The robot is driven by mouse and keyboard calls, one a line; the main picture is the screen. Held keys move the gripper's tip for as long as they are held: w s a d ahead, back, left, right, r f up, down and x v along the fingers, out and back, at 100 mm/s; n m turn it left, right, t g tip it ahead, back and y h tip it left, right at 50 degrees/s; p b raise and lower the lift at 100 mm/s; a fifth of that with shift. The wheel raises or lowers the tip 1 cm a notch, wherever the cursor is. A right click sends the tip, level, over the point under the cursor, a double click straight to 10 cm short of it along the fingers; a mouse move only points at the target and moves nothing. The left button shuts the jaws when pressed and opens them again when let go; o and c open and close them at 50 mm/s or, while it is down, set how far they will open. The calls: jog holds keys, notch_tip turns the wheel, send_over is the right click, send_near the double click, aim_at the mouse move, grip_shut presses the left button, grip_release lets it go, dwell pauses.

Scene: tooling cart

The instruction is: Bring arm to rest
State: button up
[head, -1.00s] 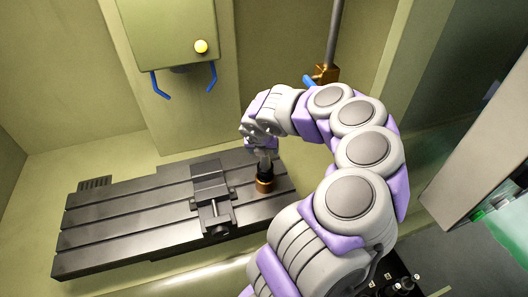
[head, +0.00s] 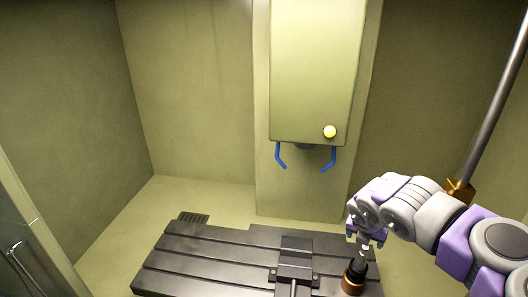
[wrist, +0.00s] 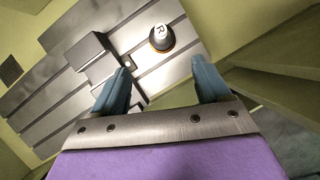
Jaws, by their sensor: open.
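My gripper (head: 367,240) is at the lower right of the head view, above and close to a dark tool holder with a copper-coloured base (head: 353,279). In the wrist view my gripper's two blue-grey fingers (wrist: 161,82) are spread apart with nothing between them. The tool holder (wrist: 161,38) stands beyond the fingertips there, its pale top marked "R", on the dark slotted machine table (head: 205,258). My grey and purple arm is bent and reaches in from the right.
A dark vise (head: 296,258) sits on the table left of the tool holder. A machine head (head: 312,70) with a yellow button and blue hooks hangs above. Enclosure walls stand around, and a metal rod (head: 496,105) rises at the right.

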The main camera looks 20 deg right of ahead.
jog(key=w+a+r+n+t+h+b, duration=0.25)
jog(key=w+r+n+t, duration=0.4)
jog(key=w+r, duration=0.4)
jog(key=w+a+r+n+t+y, duration=0.3)
jog(key=w+a+r+n+t, duration=0.1)
jog(key=a+r+n, duration=0.4)
jog(key=s+a+n+y+b, duration=0.35)
jog(key=a+n+y, duration=0.55)
jog(key=a+n, duration=0.95)
jog(key=s+a+f+n+g+b, duration=0.2)
jog(key=s+a+f+n+g, duration=0.6)
jog(key=s+a+f, duration=0.55)
jog(key=s+d+f+n+g+h, duration=0.1)
jog(key=s+d+f+g, duration=0.1)
jog(key=s+d+f, duration=0.2)
jog(key=s+d+f+n+g+h+b, duration=0.1)
jog(key=s+d+f, duration=0.3)
jog(key=s, duration=0.5)
jog(key=s+d+f+n+g+h+b, duration=0.1)
jog(key=s+d+f+n+g+h, duration=0.2)
jog(key=s, duration=0.4)
jog(key=shift+s+d+f+g, duration=0.2)
jog(key=shift+d+f+g, duration=0.3)
jog(key=shift+f, duration=0.25)
